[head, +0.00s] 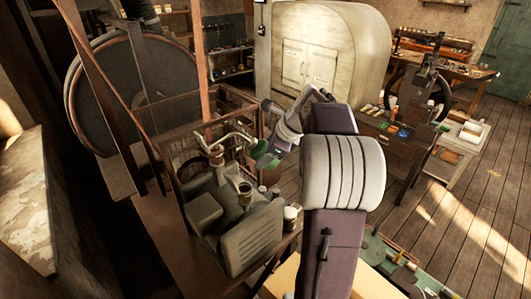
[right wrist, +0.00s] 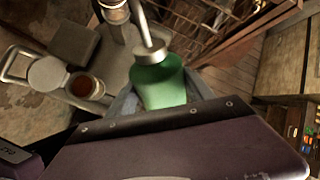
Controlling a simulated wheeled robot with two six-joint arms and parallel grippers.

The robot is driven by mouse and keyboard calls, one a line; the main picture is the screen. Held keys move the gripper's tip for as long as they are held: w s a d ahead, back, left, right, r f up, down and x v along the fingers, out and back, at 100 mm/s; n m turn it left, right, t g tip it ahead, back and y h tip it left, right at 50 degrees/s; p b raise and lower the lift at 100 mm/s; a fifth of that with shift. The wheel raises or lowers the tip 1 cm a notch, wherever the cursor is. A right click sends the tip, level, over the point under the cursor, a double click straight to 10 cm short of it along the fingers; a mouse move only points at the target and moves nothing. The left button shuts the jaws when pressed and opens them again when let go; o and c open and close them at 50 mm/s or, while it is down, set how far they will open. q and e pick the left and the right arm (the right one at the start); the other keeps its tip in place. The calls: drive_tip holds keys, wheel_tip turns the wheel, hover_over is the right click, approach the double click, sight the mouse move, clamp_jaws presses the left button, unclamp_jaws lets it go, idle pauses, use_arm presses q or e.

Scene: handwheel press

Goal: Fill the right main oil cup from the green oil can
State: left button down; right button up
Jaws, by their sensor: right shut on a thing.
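The green oil can (head: 263,153) is held tilted above the grey machine (head: 250,238), with its thin spout towards the left. My right gripper (head: 277,147) is shut on the can. The right wrist view shows the can's green body (right wrist: 160,85) between my fingers, with its metal cap and spout running up. The spout tip passes out of that view, close to a glass cup (right wrist: 115,10). Another cup (right wrist: 86,86) with brown-red contents and a round lid beside it is at the left. I cannot tell which cup is the right main one. My left gripper is not in view.
A large dark wheel (head: 110,95) and a wire-mesh guard (head: 190,150) stand behind the machine. A cream cabinet (head: 310,62) is at the back. A dark workbench (head: 385,145) stands at the right, with open wooden floor (head: 470,200) beyond it.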

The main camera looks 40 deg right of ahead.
sight(252, 149)
wheel_tip(252, 149, up, 5)
drive_tip(key=shift+r, duration=0.1)
drive_tip(key=shift+w+a+f+t+y, duration=0.1)
drive_tip(key=shift+a+f+t+y, duration=0.15)
drive_tip(key=shift+f, duration=0.35)
drive_tip(key=shift+a+f+t+y, duration=0.15)
drive_tip(key=shift+f+t+y, duration=0.15)
drive_tip(key=shift+f, duration=0.25)
drive_tip(key=shift+w+f+m+t+y, duration=0.2)
drive_tip(key=shift+f+m+t+y, duration=0.1)
drive_tip(key=shift+f, duration=0.25)
drive_tip(key=a+t+y+b, duration=0.1)
drive_tip(key=b, duration=0.2)
drive_tip(key=w+a+f+t+y+b, duration=0.1)
drive_tip(key=b, duration=0.3)
drive_tip(key=shift+w+f+m, duration=0.1)
drive_tip(key=shift+w+m, duration=0.1)
drive_tip(key=shift+m, duration=0.2)
drive_tip(key=shift+w+a+r+t+y, duration=0.15)
drive_tip(key=shift+w+r+t+y, duration=0.1)
drive_tip(key=shift+t+y, duration=0.15)
drive_tip(key=shift+s+r, duration=0.1)
